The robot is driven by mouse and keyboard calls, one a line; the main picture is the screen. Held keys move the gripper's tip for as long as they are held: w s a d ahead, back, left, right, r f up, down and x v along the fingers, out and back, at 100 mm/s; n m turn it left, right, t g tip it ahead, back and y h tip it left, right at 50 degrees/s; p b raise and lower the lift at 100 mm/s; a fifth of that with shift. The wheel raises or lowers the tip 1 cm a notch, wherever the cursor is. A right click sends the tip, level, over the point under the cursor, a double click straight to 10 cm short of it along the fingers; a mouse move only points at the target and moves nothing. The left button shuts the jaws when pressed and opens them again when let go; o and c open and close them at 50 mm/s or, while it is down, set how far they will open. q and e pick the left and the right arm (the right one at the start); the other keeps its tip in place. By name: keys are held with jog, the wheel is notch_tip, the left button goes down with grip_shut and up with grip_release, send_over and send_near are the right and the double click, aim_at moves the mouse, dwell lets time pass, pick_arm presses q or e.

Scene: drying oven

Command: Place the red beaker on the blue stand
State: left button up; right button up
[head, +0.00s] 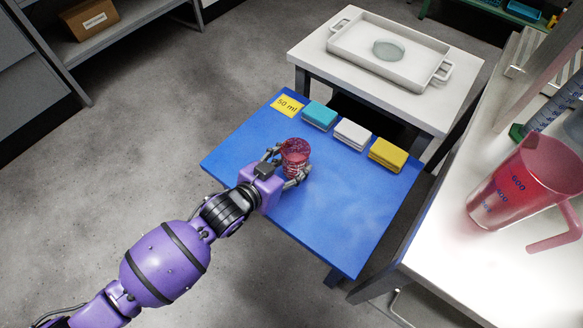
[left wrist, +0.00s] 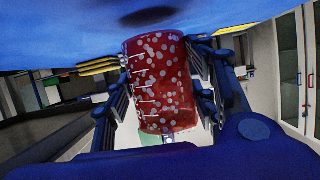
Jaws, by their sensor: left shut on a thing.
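The red beaker (head: 295,152) is a clear cylinder with red contents and white graduation marks, upright in the head view. My left gripper (head: 289,170) is shut on its sides. In the left wrist view the beaker (left wrist: 160,85) sits between the two fingers, dotted with pale spots. The blue stand (head: 335,222) is a low blue table below the beaker. Its blue top also shows along the upper edge of the left wrist view (left wrist: 60,40). A dark shadow there lies apart from the beaker, which appears held a little above the surface. My right gripper is not in view.
A yellow "50 ml" card (head: 287,105), a teal block (head: 319,116), a white block (head: 352,134) and a yellow block (head: 387,154) line the stand's far edge. A white table with a tray (head: 345,48) stands behind. A large pink jug (head: 520,185) is on the right bench.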

pick_arm(q)
jog(key=shift+f, duration=0.95)
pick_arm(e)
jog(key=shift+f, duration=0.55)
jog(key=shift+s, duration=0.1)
pick_arm(q)
jog(key=shift+f, duration=0.2)
jog(key=o, duration=1.2)
jog(key=shift+o, duration=0.2)
jog(key=shift+r, duration=0.15)
